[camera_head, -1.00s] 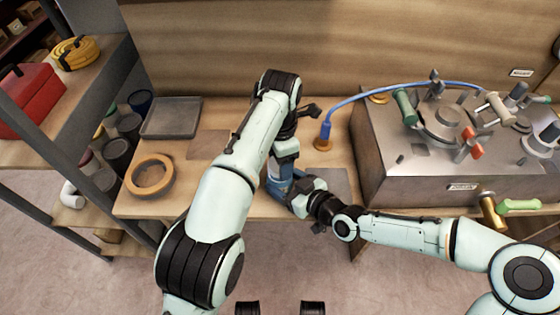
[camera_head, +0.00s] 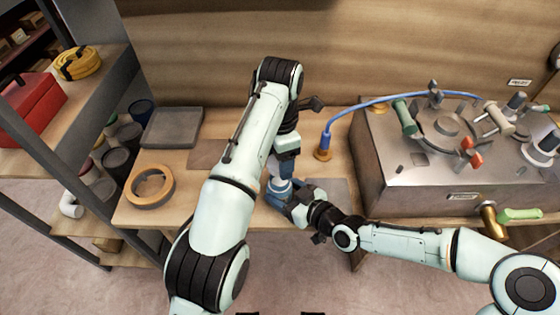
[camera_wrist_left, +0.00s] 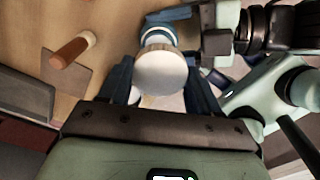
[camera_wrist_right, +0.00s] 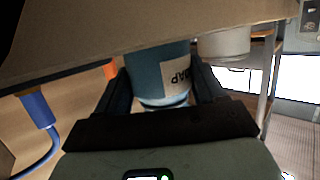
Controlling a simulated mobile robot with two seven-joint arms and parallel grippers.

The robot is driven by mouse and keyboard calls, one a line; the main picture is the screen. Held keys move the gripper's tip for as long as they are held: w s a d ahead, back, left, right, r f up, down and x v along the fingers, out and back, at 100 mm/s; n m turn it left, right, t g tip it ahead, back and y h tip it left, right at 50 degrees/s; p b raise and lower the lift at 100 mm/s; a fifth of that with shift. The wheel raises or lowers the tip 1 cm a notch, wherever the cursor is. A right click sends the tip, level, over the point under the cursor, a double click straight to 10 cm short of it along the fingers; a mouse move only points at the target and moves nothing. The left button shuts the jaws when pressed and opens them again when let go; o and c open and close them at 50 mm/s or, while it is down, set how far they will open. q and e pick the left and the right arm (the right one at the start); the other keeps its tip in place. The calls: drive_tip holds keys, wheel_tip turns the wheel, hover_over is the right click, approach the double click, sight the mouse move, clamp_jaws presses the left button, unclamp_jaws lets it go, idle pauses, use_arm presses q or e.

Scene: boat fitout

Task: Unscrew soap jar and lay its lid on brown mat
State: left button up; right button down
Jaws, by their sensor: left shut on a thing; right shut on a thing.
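The blue soap jar (camera_head: 277,192) stands upright at the table's front, partly hidden by my arms. Its label shows upside down in the right wrist view (camera_wrist_right: 160,72). My right gripper (camera_head: 283,196) is shut on the jar's body from the right. My left gripper (camera_head: 281,172) is above it, shut on the round white lid (camera_wrist_left: 160,72), which faces the left wrist camera. I cannot tell whether the lid still touches the jar. The brown mat (camera_head: 207,151) lies flat left of my left arm; part of it shows in the left wrist view (camera_wrist_left: 72,80).
A grey tray (camera_head: 172,127) and a tan tape ring (camera_head: 150,186) lie on the left of the table. A metal unit with handles (camera_head: 430,160) stands on the right. A blue hose (camera_head: 345,112) ends in a wooden base. A brown peg (camera_wrist_left: 72,50) stands near the mat.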

drive_tip(key=shift+c, duration=1)
unclamp_jaws()
drive_tip(key=shift+s+d+f, duration=0.1)
drive_tip(key=shift+f, duration=0.2)
drive_tip(key=shift+o, duration=0.9)
drive_tip(key=shift+r, duration=0.15)
drive_tip(key=p+v, duration=0.3)
drive_tip(key=v, duration=0.2)
drive_tip(key=p+v, duration=0.4)
drive_tip(key=v, duration=0.2)
drive_tip(key=shift+d+r, duration=0.1)
drive_tip(key=shift+r, duration=0.2)
use_arm(q)
wheel_tip(320, 180, up, 9)
drive_tip(key=shift+s, duration=0.45)
use_arm(e)
drive_tip(key=shift+s+d, duration=0.2)
drive_tip(key=shift+s, duration=0.05)
